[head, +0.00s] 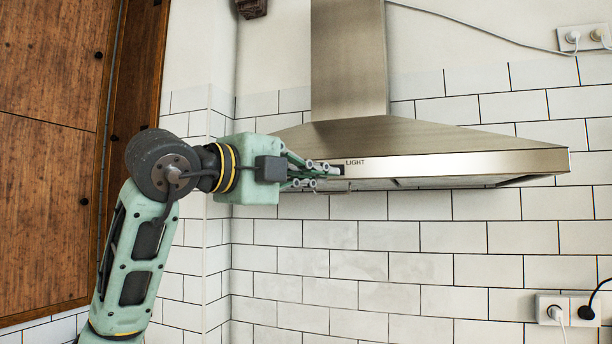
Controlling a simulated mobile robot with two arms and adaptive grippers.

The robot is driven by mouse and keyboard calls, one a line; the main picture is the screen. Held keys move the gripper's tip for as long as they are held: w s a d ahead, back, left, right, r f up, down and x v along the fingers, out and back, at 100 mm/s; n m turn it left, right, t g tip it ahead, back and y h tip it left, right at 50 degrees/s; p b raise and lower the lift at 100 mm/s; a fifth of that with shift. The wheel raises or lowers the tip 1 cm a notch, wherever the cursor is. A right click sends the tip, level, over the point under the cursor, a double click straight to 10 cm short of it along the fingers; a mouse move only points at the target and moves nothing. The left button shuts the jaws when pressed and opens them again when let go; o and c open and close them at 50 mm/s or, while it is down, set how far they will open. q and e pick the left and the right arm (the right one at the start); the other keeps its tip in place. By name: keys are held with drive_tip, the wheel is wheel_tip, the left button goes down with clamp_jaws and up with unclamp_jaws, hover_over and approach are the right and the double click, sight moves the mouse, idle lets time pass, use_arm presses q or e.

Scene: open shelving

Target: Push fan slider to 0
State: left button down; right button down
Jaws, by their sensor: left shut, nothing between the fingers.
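A steel range hood (460,162) hangs on the tiled wall, with a chimney (348,60) above it. Its front band carries the word LIGHT near the left end. A small dark slot (336,171) shows just left of that word. My left gripper (332,171) is shut and empty, with its fingertips at the left end of the band, over or against the slot. The fan slider cannot be made out; the fingers cover part of that end of the band. My right gripper is not in view.
A brown wooden panel (50,130) stands at the left. Wall sockets with plugs are at the upper right (585,38) and lower right (565,309). The wall below the hood is bare, with free room in front.

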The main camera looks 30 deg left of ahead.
use_arm(q)
drive_tip(key=w+a+r+n+y+p, duration=0.2)
drive_tip(key=w+p, duration=0.3)
drive_tip(key=w, duration=0.3)
drive_tip(key=a, duration=0.6)
drive_tip(key=shift+s+a+f+p, duration=0.3)
drive_tip(key=shift+s+f, duration=0.1)
drive_tip(key=shift+a, duration=0.1)
